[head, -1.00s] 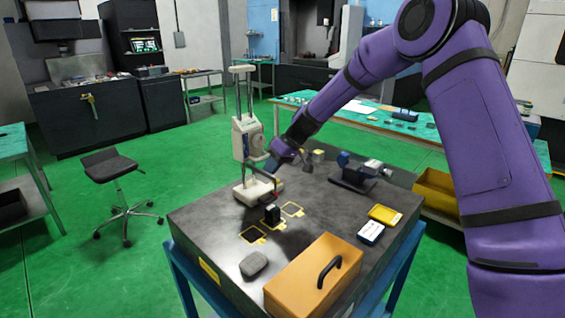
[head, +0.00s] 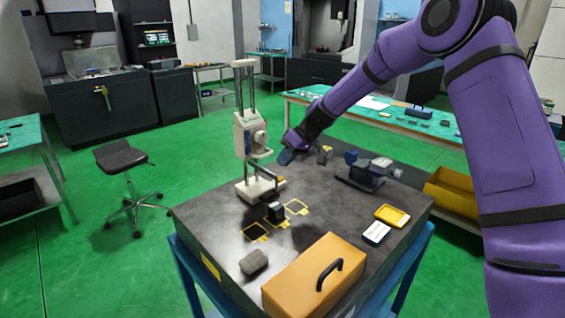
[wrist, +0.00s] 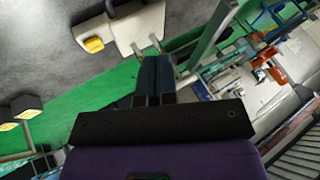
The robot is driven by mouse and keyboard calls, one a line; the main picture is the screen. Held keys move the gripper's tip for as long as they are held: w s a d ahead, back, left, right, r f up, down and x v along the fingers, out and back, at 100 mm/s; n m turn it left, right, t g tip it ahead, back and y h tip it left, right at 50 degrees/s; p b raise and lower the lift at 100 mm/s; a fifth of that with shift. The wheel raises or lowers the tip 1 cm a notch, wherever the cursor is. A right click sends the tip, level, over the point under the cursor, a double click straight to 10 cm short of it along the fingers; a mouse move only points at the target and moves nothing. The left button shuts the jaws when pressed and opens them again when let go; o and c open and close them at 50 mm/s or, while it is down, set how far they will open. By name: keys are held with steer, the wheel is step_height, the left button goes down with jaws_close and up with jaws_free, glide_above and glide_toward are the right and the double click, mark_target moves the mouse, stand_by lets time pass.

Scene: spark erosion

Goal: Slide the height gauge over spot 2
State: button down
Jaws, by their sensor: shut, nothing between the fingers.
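The height gauge (head: 249,136) is a tall off-white instrument with twin posts. It stands upright on its pale base (head: 252,190) at the left back part of the dark surface plate. The base also shows at the top of the wrist view (wrist: 140,24). Yellow outlined spots lie in front of it: a near-left one (head: 256,232) and a right one (head: 298,207). A small black block (head: 276,212) stands between them. I cannot read any spot number. My gripper (head: 285,157) is shut and empty, to the right of the gauge and apart from it, above the plate.
On the plate (head: 330,222) are an orange case (head: 300,290) at the front, a grey lump (head: 254,262), a yellow tray (head: 392,215), a white-and-blue box (head: 376,233) and a dark vise-like device (head: 365,175). A stool (head: 122,160) stands on the floor at left.

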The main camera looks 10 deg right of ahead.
steer(key=v, duration=0.9)
steer(key=s+d+r+m+t+h, duration=0.1)
steer(key=s+d+r+m+h, duration=0.15)
steer(key=s+r, duration=0.85)
steer(key=s+d+r+m+t+h, duration=0.1)
steer(key=s+d+m, duration=0.1)
steer(key=s, duration=0.9)
steer(key=s+d+m+t+h, duration=0.1)
steer(key=s+d, duration=0.4)
steer(key=s, duration=0.6)
steer(key=s+d+r+m+t+h, duration=0.1)
steer(key=s+d+m+t+h, duration=0.1)
steer(key=s, duration=1)
steer(key=shift+d+r+m+h, duration=0.35)
steer(key=shift+d+m+h, duration=0.15)
steer(key=shift+d, duration=0.45)
